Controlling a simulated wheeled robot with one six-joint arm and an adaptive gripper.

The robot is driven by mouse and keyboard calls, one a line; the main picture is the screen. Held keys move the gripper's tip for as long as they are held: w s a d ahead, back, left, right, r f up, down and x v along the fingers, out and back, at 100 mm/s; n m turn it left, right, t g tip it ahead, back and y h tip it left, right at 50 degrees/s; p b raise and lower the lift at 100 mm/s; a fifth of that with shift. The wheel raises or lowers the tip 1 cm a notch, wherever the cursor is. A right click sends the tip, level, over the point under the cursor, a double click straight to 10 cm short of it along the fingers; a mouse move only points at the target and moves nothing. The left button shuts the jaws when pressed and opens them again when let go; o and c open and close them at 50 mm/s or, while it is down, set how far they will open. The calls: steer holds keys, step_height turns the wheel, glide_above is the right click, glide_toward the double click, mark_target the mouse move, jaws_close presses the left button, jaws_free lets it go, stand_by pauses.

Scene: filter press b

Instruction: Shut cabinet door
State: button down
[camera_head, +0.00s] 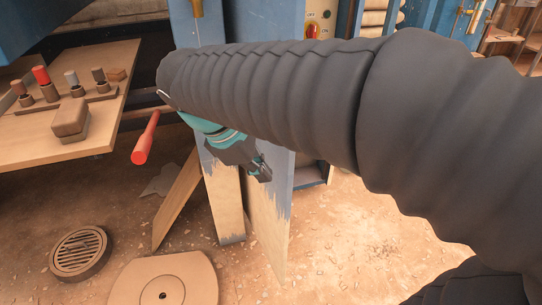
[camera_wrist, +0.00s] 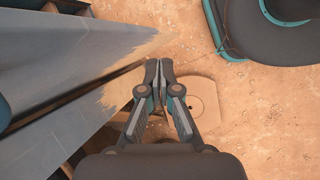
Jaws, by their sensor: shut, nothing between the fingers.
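The cabinet door looks to be the blue panel (camera_head: 279,210) with a worn, bare-wood lower end, standing at an angle beside a blue post in the head view. My dark arm hides its upper part. In the wrist view, blue-grey panels (camera_wrist: 75,45) with a worn edge fill the left side, with a dark gap between them. My gripper (camera_head: 264,174) is shut and empty, pointing down in front of the panel in the head view. In the wrist view its fingertips (camera_wrist: 159,66) lie just right of the worn edge. I cannot tell whether they touch it.
A wooden board (camera_head: 60,135) with red-topped and grey-topped pegs is at left, near a red handle (camera_head: 145,138). A round floor grate (camera_head: 80,253) and a round plate (camera_head: 164,284) lie below. A control box (camera_head: 318,22) is behind my arm. Floor at right is littered but open.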

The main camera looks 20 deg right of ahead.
steer(key=w+a+r+n+h, duration=0.3)
steer(key=w+a+n+h, duration=0.15)
steer(key=a+n, duration=0.2)
steer(key=b, duration=0.2)
glide_toward(284, 165)
step_height(284, 165, down, 4)
steer(key=d, duration=0.3)
steer(key=shift+w+d, duration=0.2)
steer(key=shift+d, duration=0.1)
steer(key=shift+w+d, duration=0.1)
steer(key=shift+d, duration=0.5)
